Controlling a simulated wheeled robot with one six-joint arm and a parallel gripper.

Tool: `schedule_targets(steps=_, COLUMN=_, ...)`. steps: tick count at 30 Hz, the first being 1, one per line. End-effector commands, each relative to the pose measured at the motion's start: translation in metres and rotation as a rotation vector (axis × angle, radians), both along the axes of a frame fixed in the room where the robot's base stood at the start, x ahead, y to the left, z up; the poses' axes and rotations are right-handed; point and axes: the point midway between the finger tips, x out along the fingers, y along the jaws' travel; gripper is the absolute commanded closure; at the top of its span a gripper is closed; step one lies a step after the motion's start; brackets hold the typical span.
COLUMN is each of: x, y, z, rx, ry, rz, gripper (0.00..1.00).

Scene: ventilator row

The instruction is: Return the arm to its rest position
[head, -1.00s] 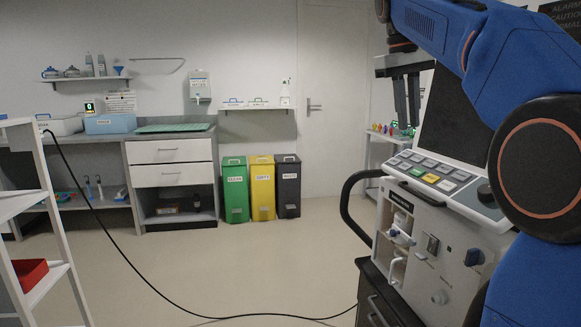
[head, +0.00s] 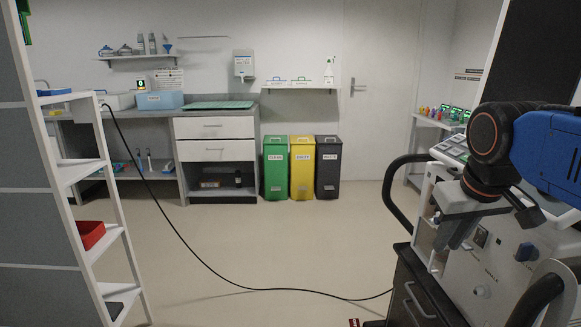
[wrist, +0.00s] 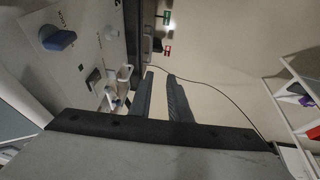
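My blue arm (head: 550,150) is folded low at the right of the head view, in front of the ventilator (head: 490,275). My gripper (head: 452,240) points downward beside the ventilator's front panel. In the wrist view the two dark fingers (wrist: 160,76) stand apart with a narrow gap. Only floor shows between them, so the gripper is empty. The wrist view also shows the ventilator's front panel (wrist: 85,45) close on the left, with a blue knob (wrist: 58,40). I cannot tell whether the gripper touches the panel.
A black cable (head: 215,272) crosses the floor from the counter to the ventilator's cart. A white shelf rack (head: 115,235) with a red bin (head: 90,233) stands at left. Green (head: 275,168), yellow (head: 302,168) and dark (head: 327,168) bins stand at the back.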

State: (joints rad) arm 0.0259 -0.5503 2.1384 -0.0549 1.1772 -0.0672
Motion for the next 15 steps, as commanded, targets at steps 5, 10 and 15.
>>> schedule_targets(steps=5, x=-0.038, y=0.012, z=-0.066, rx=0.040, ry=-0.060, rz=-0.013, gripper=0.83)
schedule_targets(steps=10, x=-0.060, y=0.018, z=-0.107, rx=0.067, ry=-0.098, rz=-0.025, gripper=0.83)
schedule_targets(steps=15, x=-0.073, y=0.021, z=-0.134, rx=0.083, ry=-0.117, rz=-0.034, gripper=0.83)
